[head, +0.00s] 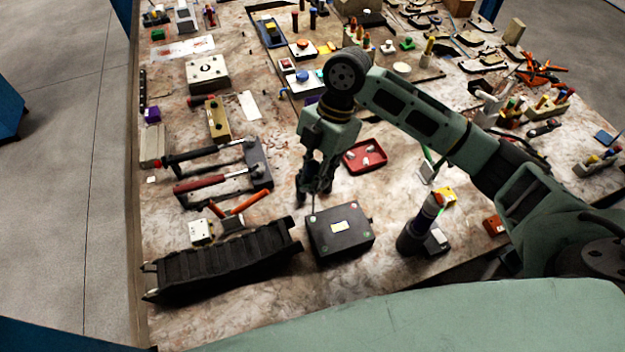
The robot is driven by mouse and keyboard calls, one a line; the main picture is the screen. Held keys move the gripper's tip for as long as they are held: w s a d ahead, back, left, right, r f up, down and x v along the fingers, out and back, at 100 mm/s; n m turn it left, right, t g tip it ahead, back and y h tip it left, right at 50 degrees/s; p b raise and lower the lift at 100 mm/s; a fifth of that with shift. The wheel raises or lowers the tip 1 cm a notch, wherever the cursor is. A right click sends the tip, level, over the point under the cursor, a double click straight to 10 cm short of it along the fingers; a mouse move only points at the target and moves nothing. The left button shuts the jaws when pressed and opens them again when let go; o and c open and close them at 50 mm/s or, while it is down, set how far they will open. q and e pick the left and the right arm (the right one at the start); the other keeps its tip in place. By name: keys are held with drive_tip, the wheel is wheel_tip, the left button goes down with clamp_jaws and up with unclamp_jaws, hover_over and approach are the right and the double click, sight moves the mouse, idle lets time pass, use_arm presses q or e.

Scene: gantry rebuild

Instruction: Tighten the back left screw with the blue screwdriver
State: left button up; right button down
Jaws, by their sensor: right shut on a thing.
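A dark grey box (350,245) with a pale label on its lid sits near the front of the table. Small screws show at the lid's corners. The back left screw is too small to make out clearly. My right gripper (315,192) is just above and behind the box's back left corner, pointing down. It is shut on a thin tool, whose narrow shaft (313,207) shows below the fingers and reaches down to that corner. The tool's handle is hidden in the fingers, so I cannot tell its colour. My left gripper is not in view.
A black ribbed tray (215,262) lies left of the box. A dark cylinder holder (411,240) with a coloured handle stands to its right. A red tray (365,156) is behind the gripper. Red-handled clamps (212,180) lie at left. Several tools crowd the back.

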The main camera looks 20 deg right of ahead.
sight(313, 162)
drive_tip(key=shift+r, duration=0.15)
drive_tip(key=shift+r, duration=1.95)
